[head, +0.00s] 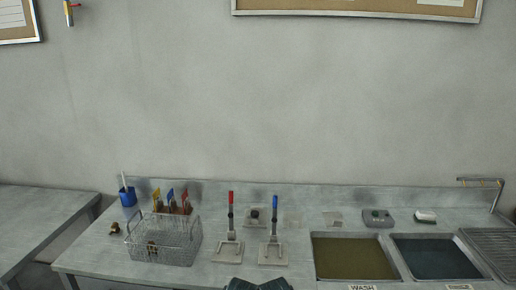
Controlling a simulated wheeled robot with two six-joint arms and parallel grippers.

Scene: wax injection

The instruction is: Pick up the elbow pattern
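A small brown, brass-coloured piece (115,228) lies on the bench left of the wire basket; it may be the elbow pattern, but it is too small to tell its shape for sure. Another small brownish piece (152,247) shows through the mesh at the front left of the wire basket (178,252). Neither of my grippers can be made out. A dark shape is cut off by the bottom edge at the middle, and I cannot tell what part it is.
Two stands with upright handles, red (230,213) and blue (274,216), stand right of the basket. The wash basin (352,280) and a second, dark basin (437,278) lie further right. A blue cup (128,196) and coloured-handled tools (171,195) stand behind.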

